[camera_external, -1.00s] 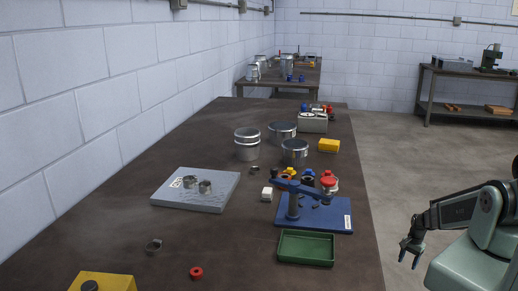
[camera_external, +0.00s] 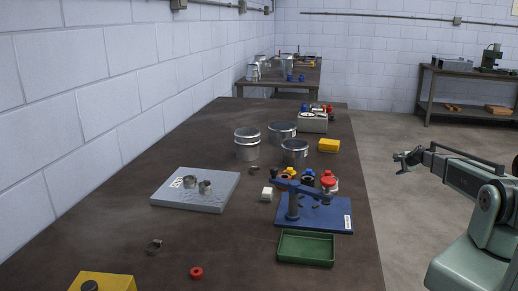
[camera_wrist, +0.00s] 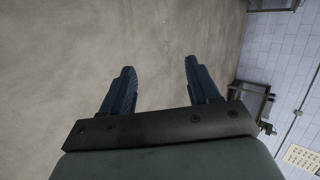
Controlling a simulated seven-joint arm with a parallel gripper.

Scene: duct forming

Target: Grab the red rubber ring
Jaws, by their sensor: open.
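The red rubber ring (camera_external: 196,272) lies flat on the dark table near the front, right of the yellow block. It does not show in the wrist view. My gripper (camera_external: 400,160) is raised in the air at the right, beyond the table's right edge and far from the ring. In the wrist view my gripper (camera_wrist: 158,75) has its two blue fingers apart with nothing between them; only floor shows past them.
A yellow block (camera_external: 104,282) stands left of the ring, and a small metal ring (camera_external: 154,247) lies behind it. A green tray (camera_external: 306,262) and a blue fixture (camera_external: 338,216) stand at the right edge. A grey plate (camera_external: 222,189) and metal cans (camera_external: 294,152) are farther back.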

